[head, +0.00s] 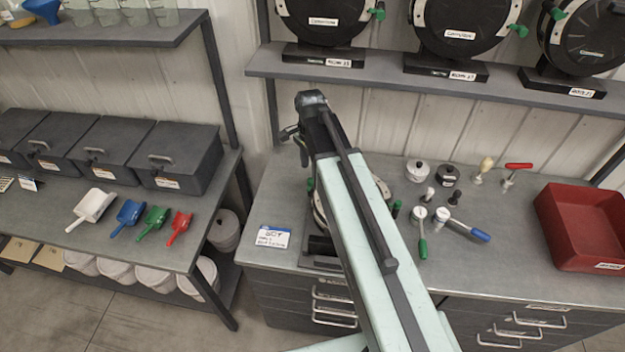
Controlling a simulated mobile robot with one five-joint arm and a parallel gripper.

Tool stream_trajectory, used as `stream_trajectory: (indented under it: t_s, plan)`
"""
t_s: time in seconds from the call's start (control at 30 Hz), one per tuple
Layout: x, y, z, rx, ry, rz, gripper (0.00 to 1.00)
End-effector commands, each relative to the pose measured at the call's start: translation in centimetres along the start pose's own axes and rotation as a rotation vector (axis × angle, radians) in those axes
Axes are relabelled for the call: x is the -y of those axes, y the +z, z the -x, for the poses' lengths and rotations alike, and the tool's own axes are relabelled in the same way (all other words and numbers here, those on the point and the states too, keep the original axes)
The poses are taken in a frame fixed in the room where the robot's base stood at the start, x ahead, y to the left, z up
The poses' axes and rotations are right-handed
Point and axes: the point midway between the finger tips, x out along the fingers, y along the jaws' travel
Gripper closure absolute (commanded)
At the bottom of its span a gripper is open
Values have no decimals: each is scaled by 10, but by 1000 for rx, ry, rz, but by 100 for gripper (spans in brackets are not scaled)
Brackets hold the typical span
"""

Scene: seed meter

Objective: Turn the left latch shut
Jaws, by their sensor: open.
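The seed meter lies on the grey bench, mostly hidden behind my arm. Part of its round rim (384,190) shows to the right of the arm, and its dark base (322,246) to the left. A small green piece, apparently the left latch (310,185), shows at the meter's left edge; its angle is too small to tell. Another green piece (397,209) shows at the right edge. My gripper (295,145) is open at the far end of my arm, dark and partly hidden, above and slightly left of the left latch. I see no contact with it.
A label card (272,238) lies left of the meter. A shelf (430,88) with round meters hangs above. Scoops and dark boxes occupy the left bench.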

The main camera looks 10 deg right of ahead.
Motion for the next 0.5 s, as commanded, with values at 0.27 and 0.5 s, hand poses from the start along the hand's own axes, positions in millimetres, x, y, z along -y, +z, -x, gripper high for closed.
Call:
stream_trajectory:
  t_s: [0.27, 0.5]
  plan:
    - [0, -1, -52, 0, 0, -1, 57]
    - [0, -1, -51, 0, 0, -1, 57]
